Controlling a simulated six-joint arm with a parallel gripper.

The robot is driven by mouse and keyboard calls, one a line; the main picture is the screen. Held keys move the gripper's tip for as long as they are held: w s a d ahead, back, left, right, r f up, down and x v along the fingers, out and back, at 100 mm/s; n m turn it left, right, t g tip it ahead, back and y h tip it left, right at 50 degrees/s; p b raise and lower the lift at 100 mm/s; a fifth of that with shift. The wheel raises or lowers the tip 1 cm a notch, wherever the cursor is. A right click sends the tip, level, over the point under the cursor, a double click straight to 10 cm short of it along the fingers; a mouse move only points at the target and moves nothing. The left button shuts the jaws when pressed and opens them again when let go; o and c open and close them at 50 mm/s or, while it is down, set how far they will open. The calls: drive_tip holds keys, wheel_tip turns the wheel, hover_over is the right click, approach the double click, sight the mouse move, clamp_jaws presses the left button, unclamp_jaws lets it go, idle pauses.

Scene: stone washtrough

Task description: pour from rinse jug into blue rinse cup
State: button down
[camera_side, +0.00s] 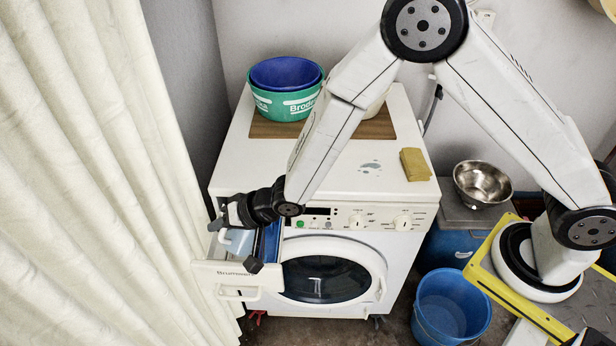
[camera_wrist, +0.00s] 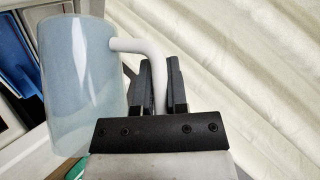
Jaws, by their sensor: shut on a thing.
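The rinse jug is a translucent pale-blue vessel with a white handle, seen in the wrist view (camera_wrist: 75,85) and partly in the side view (camera_side: 238,241). My gripper (camera_wrist: 160,80) is shut on its handle; in the side view my gripper (camera_side: 236,212) is above the open washer drawer (camera_side: 238,292). The jug is over or within the drawer area; its exact height is unclear. A blue part (camera_side: 270,242) shows in the drawer, also at the left of the wrist view (camera_wrist: 14,75). I cannot tell surely whether it is the blue rinse cup. No pouring stream is visible.
The white washing machine (camera_side: 380,165) bears nested blue and green tubs (camera_side: 285,105) and a yellow sponge or cloth (camera_side: 415,164). A cream curtain (camera_side: 100,180) hangs close to the left of the drawer. A blue bucket (camera_side: 450,308) and a steel bowl (camera_side: 482,184) are at right.

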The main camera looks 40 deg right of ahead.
drive_tip(key=shift+w+d+r+m+y, duration=0.15)
drive_tip(key=shift+d+m+y, duration=0.15)
drive_tip(key=shift+d+y, duration=0.2)
drive_tip(key=shift+w+d+r+m+y, duration=0.1)
drive_tip(key=shift+d+m+y, duration=0.25)
drive_tip(key=shift+y, duration=0.15)
idle(4.3)
drive_tip(key=shift+d+y, duration=0.25)
drive_tip(key=shift+y, duration=0.05)
drive_tip(key=shift+a, duration=0.15)
drive_tip(key=shift+s+a+n+h, duration=0.15)
drive_tip(key=shift+a+n+h, duration=0.2)
drive_tip(key=shift+a+h, duration=0.3)
drive_tip(key=shift+h, duration=0.25)
drive_tip(key=shift+a+f, duration=0.1)
drive_tip(key=shift+a, duration=0.1)
drive_tip(key=shift+s+a+f+n+h, duration=0.15)
drive_tip(key=shift+a+f+n+h, duration=0.2)
drive_tip(key=shift+n+h, duration=0.25)
drive_tip(key=shift+h, duration=0.3)
